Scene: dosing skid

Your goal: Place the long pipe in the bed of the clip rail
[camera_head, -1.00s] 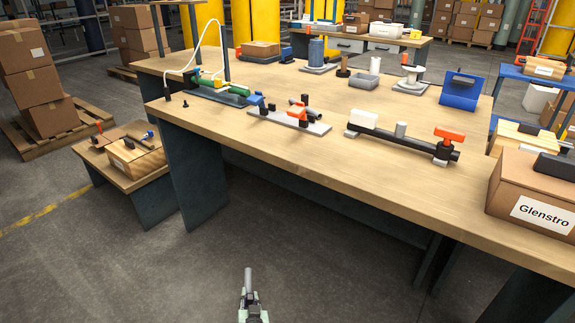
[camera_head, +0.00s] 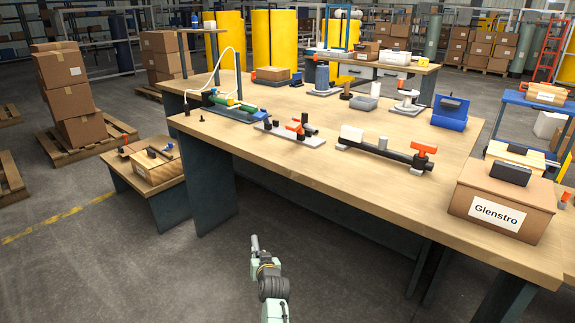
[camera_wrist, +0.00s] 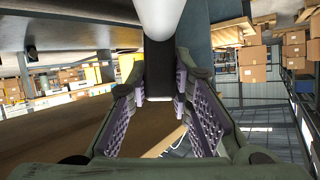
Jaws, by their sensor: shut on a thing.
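My gripper (camera_head: 257,256) is low in the head view, in front of the workbench and apart from it. A grey pipe (camera_head: 254,242), which I take as the long pipe, sticks out beyond it. In the wrist view the fingers (camera_wrist: 161,92) close around a dark length, with a pale rounded piece (camera_wrist: 161,14) above it; whether both belong to one pipe is unclear. On the bench, a light grey plate with dark blocks and an orange clip (camera_head: 297,131) looks like the clip rail. Its bed is too small to make out.
Right of it stands a black pipe assembly with an orange handle (camera_head: 392,154). A green assembly with a white hose (camera_head: 232,104) is to its left. A labelled carton (camera_head: 503,206) sits at the bench's right end. The bench front (camera_head: 330,178) is bare.

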